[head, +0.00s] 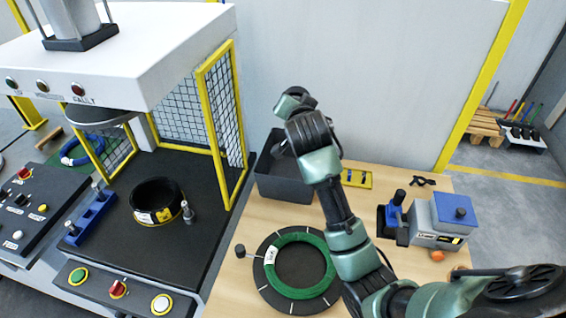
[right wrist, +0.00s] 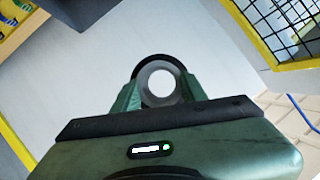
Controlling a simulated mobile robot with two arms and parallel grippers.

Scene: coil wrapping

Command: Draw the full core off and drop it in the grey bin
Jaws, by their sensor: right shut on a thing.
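My right gripper (right wrist: 160,97) is shut on a round core (right wrist: 160,60), seen end-on in the right wrist view as a dark ring around a pale grey middle, with a green finger on each side. In the head view my right arm reaches up from the lower right, and its wrist is above and beside the grey bin (head: 268,184). My left gripper is not in view.
A green coil (head: 325,285) lies on a dark round turntable (head: 298,262). A grey and blue device (head: 432,231) stands to the right. The caged press (head: 218,110) on the left holds a black ring (head: 142,196). The wall (head: 375,90) is close behind the bin.

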